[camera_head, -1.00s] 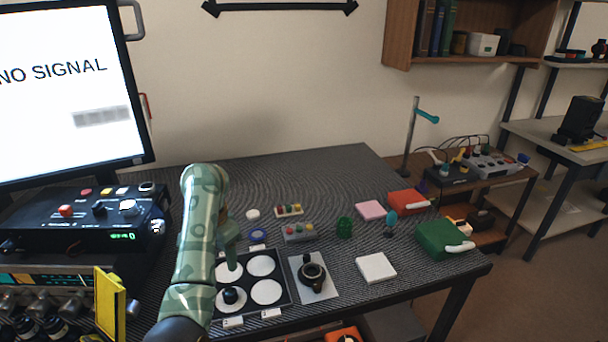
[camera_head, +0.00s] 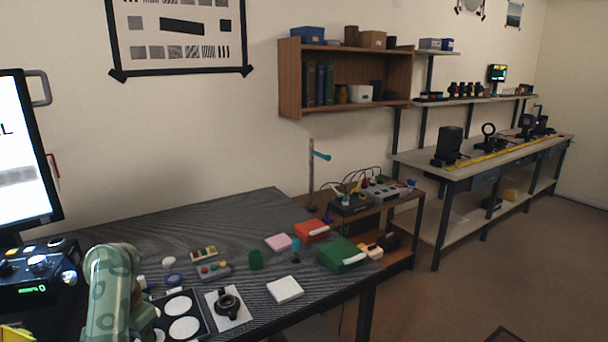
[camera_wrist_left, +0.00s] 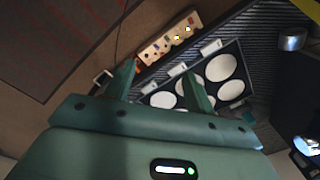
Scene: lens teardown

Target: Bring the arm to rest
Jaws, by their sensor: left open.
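My left arm (camera_head: 110,292) rises at the lower left of the head view, in front of the left side of the black tray (camera_head: 206,331) with white round pads. In the wrist view my left gripper (camera_wrist_left: 159,68) is open, its two green fingers apart with nothing held between them. The tray's white pads (camera_wrist_left: 221,67) show beyond the fingers. In the head view the arm hides most of the gripper and part of the tray. My right gripper is not in view.
Beside the tray is a white plate (camera_head: 239,319) bearing a black ring-shaped part (camera_head: 228,303). A white block (camera_head: 285,289), green box (camera_head: 342,255), red box (camera_head: 311,231) and pink block (camera_head: 278,242) stand rightward. A monitor (camera_head: 25,150) stands left. Floor at right is open.

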